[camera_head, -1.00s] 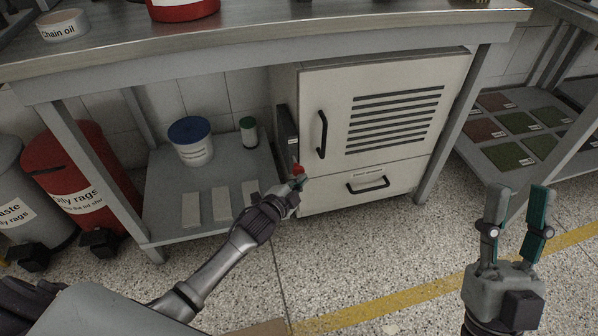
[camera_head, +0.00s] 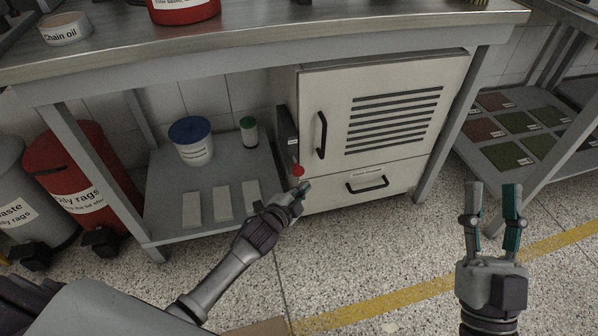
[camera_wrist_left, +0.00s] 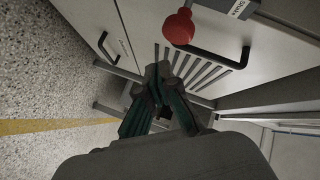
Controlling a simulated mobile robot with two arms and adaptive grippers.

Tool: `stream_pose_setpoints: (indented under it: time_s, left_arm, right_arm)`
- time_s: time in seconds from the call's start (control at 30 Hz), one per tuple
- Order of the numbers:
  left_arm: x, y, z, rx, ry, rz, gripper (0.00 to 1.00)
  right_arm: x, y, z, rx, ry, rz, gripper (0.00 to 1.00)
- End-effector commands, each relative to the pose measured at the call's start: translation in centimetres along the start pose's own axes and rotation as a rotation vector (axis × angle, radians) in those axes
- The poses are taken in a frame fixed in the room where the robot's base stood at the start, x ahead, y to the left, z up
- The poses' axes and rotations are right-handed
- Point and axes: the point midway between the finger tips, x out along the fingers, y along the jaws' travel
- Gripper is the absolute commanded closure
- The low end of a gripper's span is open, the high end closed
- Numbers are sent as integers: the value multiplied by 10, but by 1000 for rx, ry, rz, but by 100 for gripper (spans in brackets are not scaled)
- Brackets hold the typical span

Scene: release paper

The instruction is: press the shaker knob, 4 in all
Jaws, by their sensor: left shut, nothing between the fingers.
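The red shaker knob (camera_head: 298,171) sticks out at the lower end of a dark box on the left side of the white cabinet (camera_head: 334,180). In the left wrist view the red knob (camera_wrist_left: 179,27) shows near the top, beyond the fingertips. My left gripper (camera_head: 305,187) is shut and empty, just below and to the right of the knob, with a small gap in the picture. It also shows in the left wrist view (camera_wrist_left: 160,72). My right gripper (camera_head: 492,188) is open and empty, upright at the right over the floor.
The steel workbench (camera_head: 240,48) overhangs the cabinet. On the lower shelf (camera_head: 160,205) stand a blue-lidded tub (camera_head: 193,148), a green-capped bottle (camera_head: 248,133) and pale blocks (camera_head: 222,203). A red bin (camera_head: 82,180) stands at left. The front floor is open.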

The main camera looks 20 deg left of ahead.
Motion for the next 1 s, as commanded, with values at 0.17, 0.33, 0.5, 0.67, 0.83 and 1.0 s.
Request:
stream_pose_setpoints:
  time_s: [0.17, 0.33, 0.5, 0.67, 0.83, 1.0]
  left_arm:
    - [-9, 5, -7, -1, 0, 0, 100]
    - [-17, 11, -13, 0, 0, 0, 100]
    - [-22, 15, -16, 0, 0, -1, 100]
    - [-22, 15, -16, 1, 0, -1, 100]
    - [-22, 15, -16, 1, 0, -1, 100]
    - [-22, 15, -16, 1, 0, -1, 100]
  right_arm:
    - [0, 2, 16, -5, -107, 4, 60]
    - [-2, 5, 33, -9, -207, 9, 60]
    - [-6, 6, 43, -12, -269, 12, 60]
    - [-6, 6, 45, -12, -279, 13, 60]
    - [-6, 6, 45, -12, -277, 13, 60]
    - [-6, 6, 45, -12, -277, 13, 60]
